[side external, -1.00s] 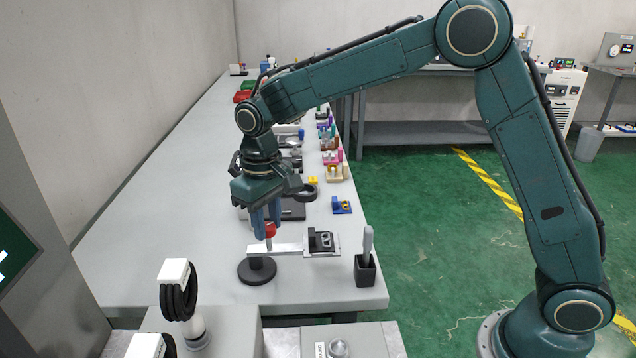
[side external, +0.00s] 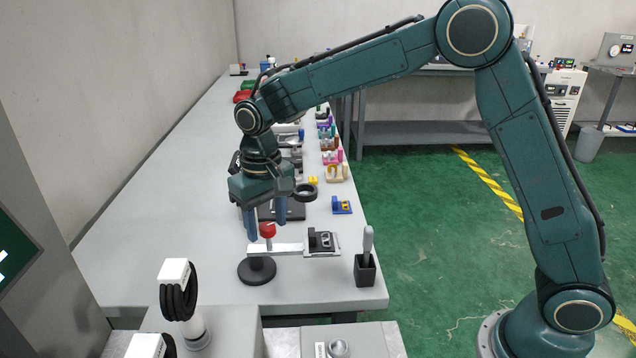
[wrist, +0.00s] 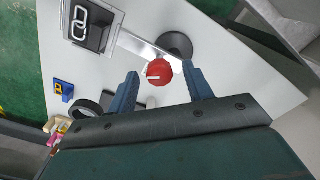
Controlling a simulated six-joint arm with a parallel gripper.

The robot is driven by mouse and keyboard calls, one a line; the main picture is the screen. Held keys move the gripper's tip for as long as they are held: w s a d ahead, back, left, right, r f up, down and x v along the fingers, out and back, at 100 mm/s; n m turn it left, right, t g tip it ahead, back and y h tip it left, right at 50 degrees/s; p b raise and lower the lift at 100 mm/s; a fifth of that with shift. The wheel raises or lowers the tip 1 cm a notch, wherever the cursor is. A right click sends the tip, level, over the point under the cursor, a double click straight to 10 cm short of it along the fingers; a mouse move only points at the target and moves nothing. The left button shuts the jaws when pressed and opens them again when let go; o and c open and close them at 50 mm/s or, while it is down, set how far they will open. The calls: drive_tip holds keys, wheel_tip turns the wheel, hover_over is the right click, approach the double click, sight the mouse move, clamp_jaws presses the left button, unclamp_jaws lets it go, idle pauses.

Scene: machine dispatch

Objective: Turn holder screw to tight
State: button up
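The holder screw is a red knob (side external: 267,230) on top of the holder's flat metal arm (side external: 280,249). In the wrist view the red knob (wrist: 159,72) carries a white line that lies roughly across the picture. The holder's round black base (side external: 257,270) stands on the table, and its black block with pale link-shaped parts (side external: 321,241) sits at the arm's right end. My gripper (side external: 266,232) is open over the knob. In the wrist view its two blue fingers (wrist: 160,78) are spread, one on each side of the knob, with gaps to both.
A black cup with a grey-handled tool (side external: 366,270) stands right of the holder near the table edge. A blue and yellow part (side external: 341,206) lies behind it. Several coloured items line the right edge farther back. The table's left side is clear.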

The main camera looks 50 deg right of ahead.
sight(268, 225)
idle(0.3)
wheel_tip(268, 225, up, 14)
idle(0.8)
drive_tip(key=shift+f+n, duration=0.1)
drive_tip(key=shift+n, duration=0.3)
drive_tip(key=n, duration=1.2)
drive_tip(key=shift+d+n, duration=0.1)
drive_tip(key=shift+n, duration=0.3)
wheel_tip(268, 225, down, 14)
drive_tip(key=shift+r, duration=0.1)
idle(0.4)
